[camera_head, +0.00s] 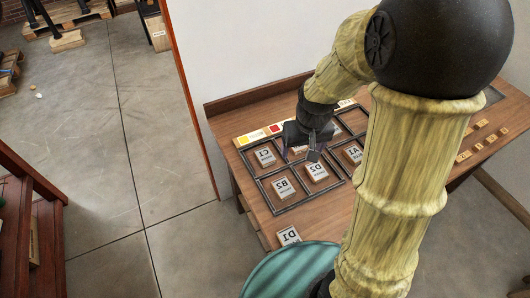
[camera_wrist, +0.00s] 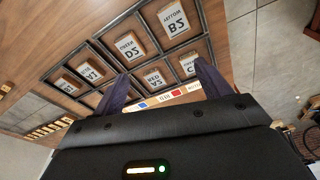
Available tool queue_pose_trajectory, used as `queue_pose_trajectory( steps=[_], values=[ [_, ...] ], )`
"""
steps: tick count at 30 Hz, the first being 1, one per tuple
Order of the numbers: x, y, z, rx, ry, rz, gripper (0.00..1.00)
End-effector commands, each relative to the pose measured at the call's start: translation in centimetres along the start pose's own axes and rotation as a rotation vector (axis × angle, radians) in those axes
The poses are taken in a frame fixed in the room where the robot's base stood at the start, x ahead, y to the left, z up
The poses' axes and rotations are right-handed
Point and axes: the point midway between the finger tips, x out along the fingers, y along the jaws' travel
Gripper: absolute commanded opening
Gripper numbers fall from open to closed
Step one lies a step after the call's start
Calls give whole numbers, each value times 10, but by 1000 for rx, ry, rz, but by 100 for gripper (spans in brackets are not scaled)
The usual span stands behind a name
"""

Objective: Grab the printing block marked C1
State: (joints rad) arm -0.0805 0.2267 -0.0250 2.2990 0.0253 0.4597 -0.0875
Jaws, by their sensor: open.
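The printing block marked C1 (camera_head: 264,157) is a small wooden block with a white label, lying in the back left compartment of a dark divided frame (camera_head: 291,205) on the wooden table. Its label reads upside down. In the wrist view the C1 block (camera_wrist: 187,66) is at right, partly covered by the right finger. My gripper (camera_head: 312,154) is over the frame, to the right of C1 in the head view. In the wrist view my gripper (camera_wrist: 161,70) has its fingers wide apart with nothing held; a block marked with a 2 (camera_wrist: 155,77) shows between them.
Block D1 (camera_head: 289,236) lies outside the frame near the front edge. A colour-marked strip (camera_head: 257,134) runs behind. Small tiles (camera_head: 479,145) lie at right.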

Motion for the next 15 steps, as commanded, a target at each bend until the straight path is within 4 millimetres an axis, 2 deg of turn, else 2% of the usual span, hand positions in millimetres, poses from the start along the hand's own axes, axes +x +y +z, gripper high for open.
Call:
queue_pose_trajectory(
  steps=[1,3,9,12,15],
  values=[
    [-6,-6,-21,-32,-20,-4,76],
    [-2,-14,-45,-75,-44,-9,76],
    [15,-42,-103,-196,-113,-20,76],
    [25,-54,-121,-244,-138,-24,76],
    [32,-61,-131,-272,-152,-26,76]
  ],
)
